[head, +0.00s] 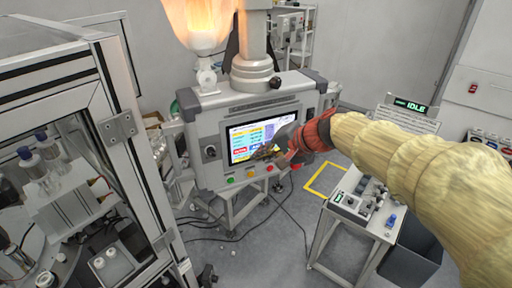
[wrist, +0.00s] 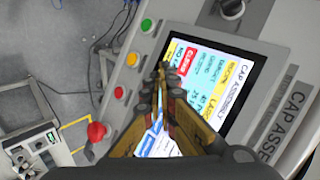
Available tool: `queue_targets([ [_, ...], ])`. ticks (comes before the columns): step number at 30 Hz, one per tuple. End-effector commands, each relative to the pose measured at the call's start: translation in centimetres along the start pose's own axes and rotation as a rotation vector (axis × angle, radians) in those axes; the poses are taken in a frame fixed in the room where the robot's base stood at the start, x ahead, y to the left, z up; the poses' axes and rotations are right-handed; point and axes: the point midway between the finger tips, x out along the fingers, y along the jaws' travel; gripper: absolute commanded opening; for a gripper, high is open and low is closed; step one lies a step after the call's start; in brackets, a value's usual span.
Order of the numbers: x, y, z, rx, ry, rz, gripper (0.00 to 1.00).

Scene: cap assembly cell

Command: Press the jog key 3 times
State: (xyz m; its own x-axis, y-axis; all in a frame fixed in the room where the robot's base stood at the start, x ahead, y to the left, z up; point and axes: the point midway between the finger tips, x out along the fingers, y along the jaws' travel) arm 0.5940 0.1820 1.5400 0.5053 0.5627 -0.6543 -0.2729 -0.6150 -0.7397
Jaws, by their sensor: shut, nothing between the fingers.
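The control console (head: 215,120) stands in the middle of the head view with a lit touchscreen (head: 250,130). The screen also fills much of the wrist view (wrist: 210,70), showing coloured tiles and text turned sideways. No label reading jog can be made out; my gripper covers part of the screen. My gripper (head: 262,153) is shut and empty, its tips over the screen's lower part. In the wrist view its fingertips (wrist: 160,76) lie at the screen's lower edge; contact cannot be told. A green button (wrist: 118,93) and yellow button (wrist: 131,59) sit below the screen.
A red mushroom button (wrist: 97,131) and a small red button (wrist: 146,25) share the button row. A black knob (wrist: 232,8) sits beside the screen. A glazed machine (head: 110,130) stands left, a small bench (head: 345,238) right. A sign (head: 410,106) reads IDLE.

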Motion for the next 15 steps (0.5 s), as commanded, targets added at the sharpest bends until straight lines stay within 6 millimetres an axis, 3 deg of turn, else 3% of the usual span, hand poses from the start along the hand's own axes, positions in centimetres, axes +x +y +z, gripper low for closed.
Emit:
queue_targets([
  [15, -3.0, 2.3, 2.2, -0.001, 0.002, 0.0, 0.0],
])
